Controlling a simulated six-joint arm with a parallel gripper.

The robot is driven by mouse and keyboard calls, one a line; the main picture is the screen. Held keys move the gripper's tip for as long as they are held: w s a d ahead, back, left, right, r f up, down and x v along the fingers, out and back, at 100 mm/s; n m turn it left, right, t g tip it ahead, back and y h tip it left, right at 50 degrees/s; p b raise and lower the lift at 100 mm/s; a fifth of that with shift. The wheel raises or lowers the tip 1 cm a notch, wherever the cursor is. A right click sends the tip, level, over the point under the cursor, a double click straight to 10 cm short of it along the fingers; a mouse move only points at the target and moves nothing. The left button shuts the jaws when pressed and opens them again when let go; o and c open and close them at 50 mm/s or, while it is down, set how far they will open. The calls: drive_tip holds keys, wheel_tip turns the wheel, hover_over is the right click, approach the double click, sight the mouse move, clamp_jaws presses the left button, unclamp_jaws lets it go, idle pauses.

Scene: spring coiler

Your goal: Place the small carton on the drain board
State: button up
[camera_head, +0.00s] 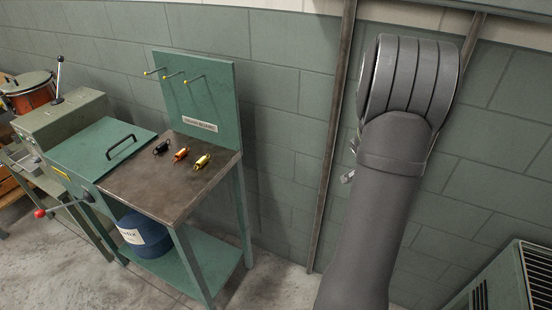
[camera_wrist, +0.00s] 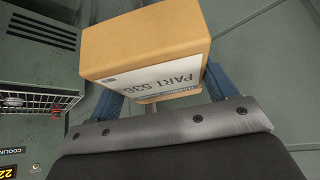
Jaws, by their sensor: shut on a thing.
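The small carton (camera_wrist: 150,35), tan with a white label reading "PART 536", is close up in the wrist view. My gripper (camera_wrist: 160,85) is shut on it, with blue fingers at its two sides. The carton is held off the floor and appears tilted in that view. In the head view my grey arm hides the carton and most of the gripper.
A green bench (camera_head: 150,183) holds several coloured springs, with a hooked backboard (camera_head: 202,100) behind. A blue drum (camera_head: 145,234) stands below. A lever with a red knob (camera_head: 40,213) sticks out at left. A louvred green cabinet (camera_head: 505,285) stands at lower right.

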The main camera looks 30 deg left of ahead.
drive_tip(key=s+a+r+n+y, duration=0.1)
drive_tip(key=s+a+n+y, duration=0.15)
drive_tip(key=a, duration=1.05)
drive_tip(key=s+a+r+n+y, duration=0.15)
drive_tip(key=a+n, duration=0.25)
drive_tip(key=a, duration=1)
drive_tip(key=s+a+r+n+y, duration=0.1)
drive_tip(key=s+a+r+n, duration=0.15)
drive_tip(key=a, duration=1.05)
drive_tip(key=s+a+r+n+y, duration=0.2)
drive_tip(key=s+a+n, duration=0.1)
drive_tip(key=s+a, duration=0.65)
drive_tip(key=s+a+r+n+y, duration=0.1)
drive_tip(key=s+a+r+n, duration=0.15)
drive_tip(key=s+a, duration=0.65)
drive_tip(key=shift+n+g, duration=0.35)
drive_tip(key=shift+g, duration=0.05)
drive_tip(key=s+a+f, duration=0.1)
drive_tip(key=a+f, duration=0.1)
drive_tip(key=a, duration=0.2)
drive_tip(key=s+a+f, duration=0.1)
drive_tip(key=a+f, duration=0.2)
drive_tip(key=a, duration=0.1)
drive_tip(key=s+a+f, duration=0.2)
drive_tip(key=a, duration=0.2)
drive_tip(key=shift+a+f, duration=0.25)
drive_tip(key=shift+a, duration=0.1)
drive_tip(key=shift+s+a+f, duration=0.15)
drive_tip(key=shift+a+f, duration=0.1)
drive_tip(key=shift+f, duration=1.9)
